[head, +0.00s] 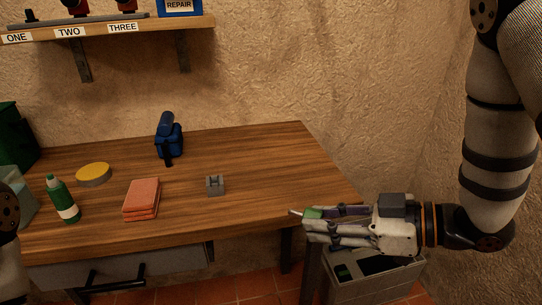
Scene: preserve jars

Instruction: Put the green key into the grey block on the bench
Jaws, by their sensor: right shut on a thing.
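The grey block (215,186) sits on the wooden bench (260,165), right of centre, with a notch or slot showing at its top. My right gripper (308,222) is shut on the green key (313,213). The green part shows between the fingers, and a thin pale tip sticks out to the left. The key is beyond the bench's front right edge, to the right of the block and apart from it. My left gripper is not in view; only part of my left arm shows at the left edge.
Orange-red cloths (141,198), a green bottle (63,200), a yellow-topped round tin (94,174) and a blue vise-like tool (168,137) stand on the bench. A labelled shelf (110,30) hangs above. A grey bin-like box (375,287) is below my right gripper.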

